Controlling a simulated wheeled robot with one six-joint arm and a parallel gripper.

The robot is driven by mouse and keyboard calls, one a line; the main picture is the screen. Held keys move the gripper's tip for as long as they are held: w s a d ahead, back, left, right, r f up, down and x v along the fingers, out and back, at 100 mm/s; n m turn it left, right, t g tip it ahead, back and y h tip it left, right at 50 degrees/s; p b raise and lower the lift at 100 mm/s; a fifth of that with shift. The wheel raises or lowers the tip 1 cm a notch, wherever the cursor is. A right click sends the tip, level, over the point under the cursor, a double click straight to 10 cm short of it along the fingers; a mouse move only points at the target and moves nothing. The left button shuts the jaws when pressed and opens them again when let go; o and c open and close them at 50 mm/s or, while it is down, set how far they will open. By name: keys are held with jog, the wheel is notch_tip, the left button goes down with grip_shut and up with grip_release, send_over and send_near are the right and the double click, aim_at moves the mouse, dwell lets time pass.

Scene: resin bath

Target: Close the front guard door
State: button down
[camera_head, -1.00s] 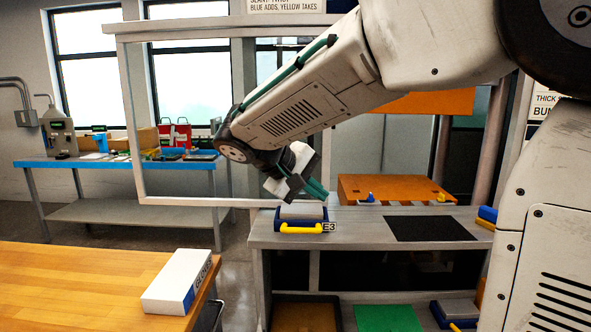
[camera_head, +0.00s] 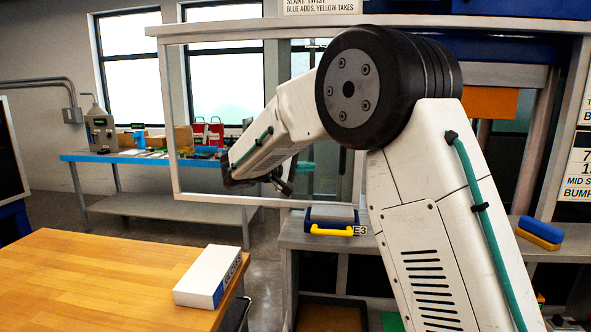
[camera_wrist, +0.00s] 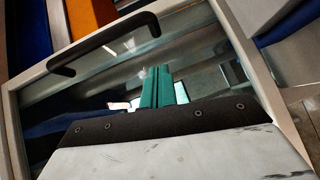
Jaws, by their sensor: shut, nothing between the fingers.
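The front guard door is a clear panel in a pale frame (camera_head: 171,120). In the head view it stands out to the left of the press station, so it looks swung open. In the wrist view its pale frame (camera_wrist: 15,130) surrounds the glass, with a black bar handle (camera_wrist: 105,45) at upper left. My gripper (camera_head: 304,167) has teal fingers, pressed together and empty. In the wrist view the fingers (camera_wrist: 157,85) lie over the glass, right of and below the handle; I cannot tell whether they touch it. My arm hides part of the door's right side.
A wooden table (camera_head: 100,275) with a white and blue box (camera_head: 208,277) is at front left. A blue tray with a yellow handle (camera_head: 333,230) sits on the station's grey bench. A blue-topped bench (camera_head: 85,157) stands behind. Floor shows between table and station.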

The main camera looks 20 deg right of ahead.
aim_at(328, 171)
jog(key=d, duration=0.3)
jog(key=s+d+f, duration=0.1)
jog(key=d, duration=0.1)
jog(key=shift+d, duration=0.2)
jog(key=shift+s+d+f, duration=0.1)
jog(key=shift+s+d, duration=0.05)
jog(key=shift+d, duration=0.25)
jog(key=shift+s+d, duration=0.1)
